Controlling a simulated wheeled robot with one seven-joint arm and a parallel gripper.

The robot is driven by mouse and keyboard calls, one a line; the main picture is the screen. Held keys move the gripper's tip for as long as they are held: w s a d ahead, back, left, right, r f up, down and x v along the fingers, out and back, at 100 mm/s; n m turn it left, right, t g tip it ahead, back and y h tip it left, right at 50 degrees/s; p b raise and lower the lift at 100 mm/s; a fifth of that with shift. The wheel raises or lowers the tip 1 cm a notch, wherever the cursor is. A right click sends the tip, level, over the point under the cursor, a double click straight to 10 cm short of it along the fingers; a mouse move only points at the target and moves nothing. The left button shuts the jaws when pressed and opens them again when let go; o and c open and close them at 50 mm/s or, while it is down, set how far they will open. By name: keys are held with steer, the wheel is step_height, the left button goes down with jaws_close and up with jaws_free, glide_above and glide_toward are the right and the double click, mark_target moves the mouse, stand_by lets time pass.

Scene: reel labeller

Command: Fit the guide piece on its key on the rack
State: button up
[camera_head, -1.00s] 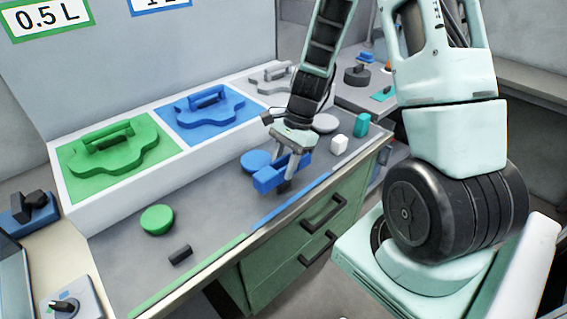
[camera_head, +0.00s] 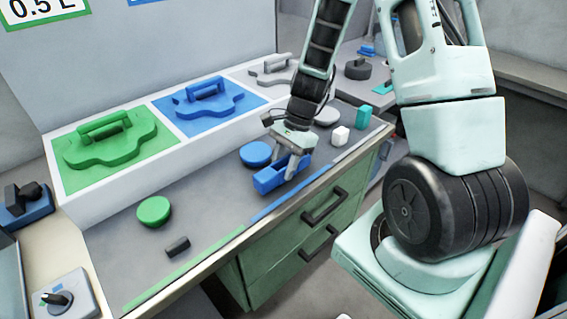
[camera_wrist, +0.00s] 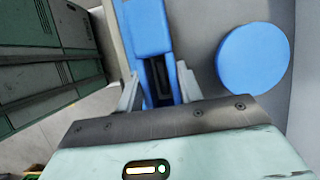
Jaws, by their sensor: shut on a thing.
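My gripper (camera_head: 293,165) is shut on a blue guide piece (camera_head: 268,180), a long block with a slot, held over the front part of the counter beside a blue disc (camera_head: 256,153). In the wrist view the blue piece (camera_wrist: 150,30) runs up between the two fingers, with the blue disc (camera_wrist: 253,60) apart on the right. I cannot tell whether the piece touches the counter. The white rack (camera_head: 105,190) behind has a green panel, a blue panel (camera_head: 170,122) and a grey one, each bearing a raised shape with a handle.
On the counter lie a green disc (camera_head: 154,210), a small dark block (camera_head: 177,246), a grey disc (camera_head: 327,116), a white block (camera_head: 340,135) and a teal block (camera_head: 364,114). Green and blue strips mark the front edge. The counter between the green and blue discs is clear.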

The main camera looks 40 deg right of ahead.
steer(key=shift+f+b, duration=0.5)
steer(key=shift+f, duration=0.35)
steer(key=o, duration=1.3)
steer(key=shift+r, duration=0.1)
steer(key=v, duration=1.7)
steer(key=shift+r+p, duration=0.2)
steer(key=shift+p, duration=0.1)
